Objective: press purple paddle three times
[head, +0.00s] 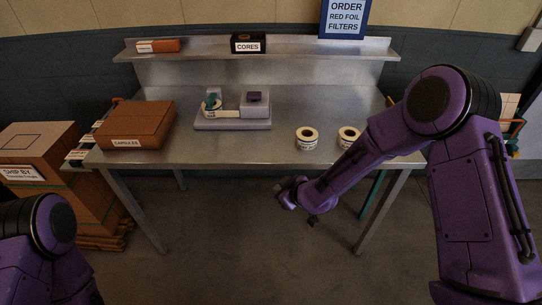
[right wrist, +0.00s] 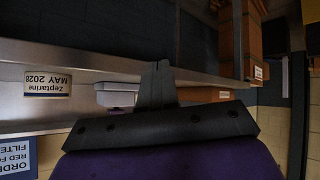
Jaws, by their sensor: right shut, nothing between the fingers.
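The purple paddle (head: 254,97) sits on top of the grey block of a small machine (head: 232,124) on the metal table, in the head view. A label roll (head: 211,108) is mounted at the machine's left side, with a white strip running toward the block. My right gripper (head: 312,219) is shut and empty, in front of the table's front edge and below its top, well apart from the paddle. In the right wrist view its closed fingers (right wrist: 157,84) show in the middle. My left gripper is out of view; only part of my left arm shows at the lower left.
A brown capsules box (head: 137,125) is at the left. A shelf (head: 300,48) with a black cores box (head: 248,42) runs along the back. Cartons (head: 40,175) stand left of the table. The table's middle front is clear.

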